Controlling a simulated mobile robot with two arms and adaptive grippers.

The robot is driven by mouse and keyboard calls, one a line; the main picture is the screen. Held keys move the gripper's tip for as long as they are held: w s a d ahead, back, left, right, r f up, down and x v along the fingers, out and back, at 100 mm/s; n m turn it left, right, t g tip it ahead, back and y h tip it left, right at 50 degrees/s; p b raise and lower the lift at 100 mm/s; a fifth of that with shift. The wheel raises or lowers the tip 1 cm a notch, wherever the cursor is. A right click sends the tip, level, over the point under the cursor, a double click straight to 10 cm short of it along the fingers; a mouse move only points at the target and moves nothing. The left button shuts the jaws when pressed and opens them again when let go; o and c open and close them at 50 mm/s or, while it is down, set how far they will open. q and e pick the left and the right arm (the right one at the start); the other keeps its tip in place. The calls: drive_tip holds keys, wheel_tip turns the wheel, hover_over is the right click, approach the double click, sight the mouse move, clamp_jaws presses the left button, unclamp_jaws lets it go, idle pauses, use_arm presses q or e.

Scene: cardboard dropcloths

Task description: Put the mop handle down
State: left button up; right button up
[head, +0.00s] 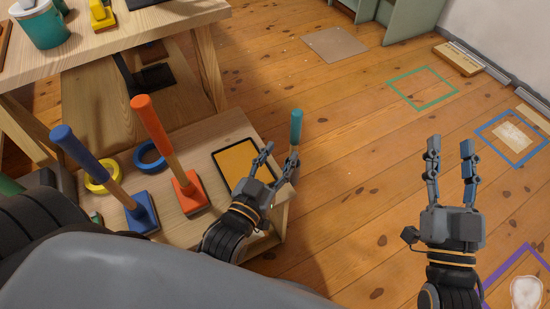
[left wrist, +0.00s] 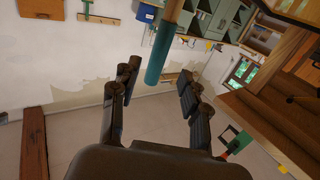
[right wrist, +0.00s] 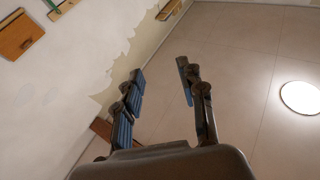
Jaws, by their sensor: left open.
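A handle with a teal grip (head: 296,127) and a wooden shaft stands beside my left gripper (head: 279,155), past the low bench's right edge; its lower end is hidden. The left gripper is open. In the left wrist view the teal-ended handle (left wrist: 160,62) shows beyond the open fingers, in the gap between them, with no visible grip on it. A blue handle (head: 80,152) and an orange handle (head: 151,124) stand tilted on flat block heads on the low bench. My right gripper (head: 450,145) is open and empty above the floor.
The low bench (head: 205,138) also holds a yellow tape roll (head: 89,184), a blue tape roll (head: 138,158) and a black-edged tray (head: 222,160). A higher table (head: 150,18) with a teal cup (head: 42,32) is behind. Coloured squares, including a green one (head: 422,70), mark open floor.

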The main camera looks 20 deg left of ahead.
use_arm(q)
wheel_tip(320, 180, up, 16)
drive_tip(key=d+m+t+h, duration=0.2)
drive_tip(key=h, duration=0.1)
drive_tip(key=shift+w+d+f+t+h, duration=0.15)
drive_tip(key=shift+w+t+h, duration=0.15)
drive_tip(key=shift+w+h, duration=0.1)
use_arm(e)
drive_tip(key=shift+w+f+g, duration=0.2)
drive_tip(key=shift+f+g, duration=0.3)
drive_tip(key=shift+f, duration=0.25)
use_arm(q)
drive_tip(key=shift+s+f, duration=0.1)
